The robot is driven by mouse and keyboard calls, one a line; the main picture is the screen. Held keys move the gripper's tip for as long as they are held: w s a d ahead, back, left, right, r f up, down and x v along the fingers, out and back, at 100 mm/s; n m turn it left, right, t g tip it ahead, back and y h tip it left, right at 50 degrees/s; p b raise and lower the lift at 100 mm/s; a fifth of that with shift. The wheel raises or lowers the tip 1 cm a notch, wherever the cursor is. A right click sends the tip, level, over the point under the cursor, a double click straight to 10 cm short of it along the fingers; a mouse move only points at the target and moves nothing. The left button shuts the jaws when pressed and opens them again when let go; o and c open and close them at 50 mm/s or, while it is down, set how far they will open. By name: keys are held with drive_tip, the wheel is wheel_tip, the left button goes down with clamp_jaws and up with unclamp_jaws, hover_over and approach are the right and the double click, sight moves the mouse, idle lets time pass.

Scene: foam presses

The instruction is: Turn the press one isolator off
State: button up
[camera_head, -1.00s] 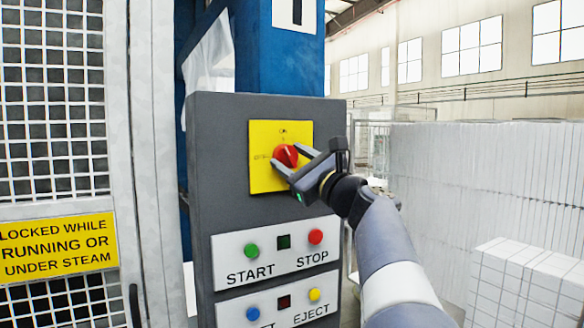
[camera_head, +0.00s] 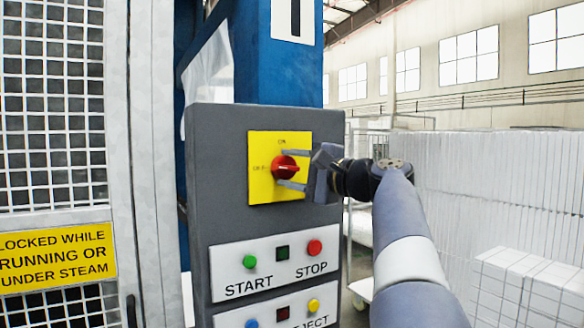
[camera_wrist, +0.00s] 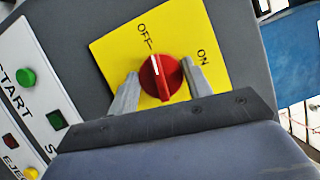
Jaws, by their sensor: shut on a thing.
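The red isolator knob (camera_head: 285,167) sits on a yellow plate (camera_head: 262,190) at the top of the grey control panel. Its bar lies level in the head view, with one end toward the OFF label at left; ON is at the top. My gripper (camera_head: 281,168) is shut on the knob, one finger above it and one below. In the wrist view the knob (camera_wrist: 161,78) is between the fingers (camera_wrist: 160,88), and its white mark points at OFF (camera_wrist: 145,38). The ON label (camera_wrist: 203,57) is to the right.
Below on the grey panel (camera_head: 225,205) are the green START (camera_head: 249,262) and red STOP (camera_head: 314,247) buttons, then a blue and a yellow button. A mesh guard (camera_head: 55,110) stands at left. White foam stacks (camera_head: 500,180) fill the right.

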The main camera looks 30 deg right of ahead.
drive_tip(key=shift+n+g, duration=0.3)
drive_tip(key=shift+n, duration=0.5)
drive_tip(key=o, duration=1)
drive_tip(key=b+v, duration=0.2)
drive_tip(key=v, duration=0.8)
drive_tip(key=shift+s, duration=0.35)
drive_tip(key=shift+w+d+r, duration=0.1)
drive_tip(key=shift+r, duration=0.05)
